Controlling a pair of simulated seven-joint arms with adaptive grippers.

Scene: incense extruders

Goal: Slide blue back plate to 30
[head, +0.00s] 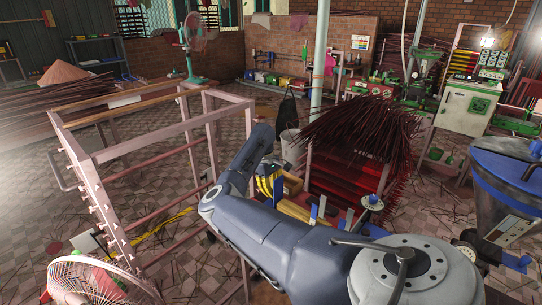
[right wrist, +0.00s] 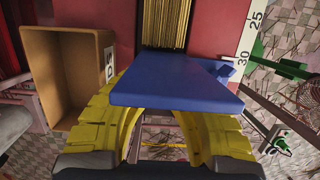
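In the head view the right gripper (head: 268,185) is small and partly behind my arm. My left gripper is not in view.
A wooden box (right wrist: 68,75) with a white label stands left of the plate. A red surface (right wrist: 205,25) flanks the sticks. In the head view, a pink metal frame (head: 150,142) stands left and a pile of dark red sticks (head: 365,130) lies behind the gripper.

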